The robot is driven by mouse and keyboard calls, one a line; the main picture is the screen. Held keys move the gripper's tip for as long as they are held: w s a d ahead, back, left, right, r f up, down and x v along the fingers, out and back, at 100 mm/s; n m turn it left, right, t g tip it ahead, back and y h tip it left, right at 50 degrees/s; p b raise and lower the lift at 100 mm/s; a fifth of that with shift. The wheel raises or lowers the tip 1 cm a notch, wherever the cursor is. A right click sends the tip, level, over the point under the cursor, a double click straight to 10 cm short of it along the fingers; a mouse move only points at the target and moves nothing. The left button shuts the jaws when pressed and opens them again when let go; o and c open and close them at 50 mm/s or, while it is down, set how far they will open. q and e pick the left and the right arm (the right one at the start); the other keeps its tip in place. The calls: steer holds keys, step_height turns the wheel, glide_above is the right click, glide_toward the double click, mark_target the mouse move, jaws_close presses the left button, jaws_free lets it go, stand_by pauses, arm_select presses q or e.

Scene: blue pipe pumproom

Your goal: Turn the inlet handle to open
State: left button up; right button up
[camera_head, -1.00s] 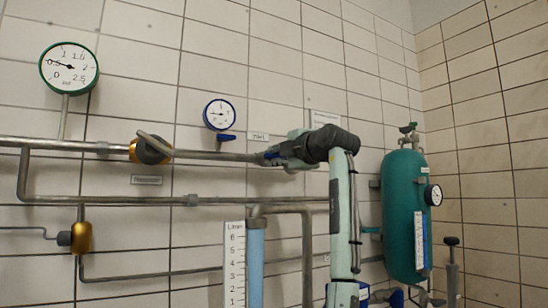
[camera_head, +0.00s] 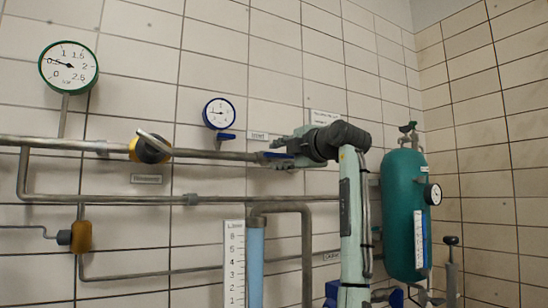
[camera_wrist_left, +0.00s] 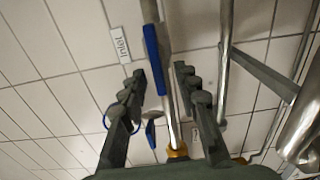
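The inlet handle is a blue lever (camera_wrist_left: 155,50) along the metal pipe in the left wrist view. In the head view it shows in part as a blue piece (camera_head: 272,155) at the gripper's tip, the rest hidden. The "Inlet" label (camera_head: 258,135) is on the wall just above; it also shows in the wrist view (camera_wrist_left: 120,45). My left gripper (camera_head: 284,154) is at the pipe by the handle. In the wrist view its two fingers (camera_wrist_left: 160,74) are apart, with the lever seen between them; I cannot tell whether they touch it. My right gripper is not in view.
A small blue-rimmed gauge (camera_head: 219,114) with a blue lever (camera_head: 227,137) under it is left of the gripper. A yellow valve (camera_head: 150,149) sits farther left on the pipe (camera_head: 205,155). A green tank (camera_head: 404,220) stands right of my arm.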

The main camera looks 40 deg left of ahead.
arm_select(q)
steer(key=v, duration=0.9)
steer(key=shift+d, duration=0.3)
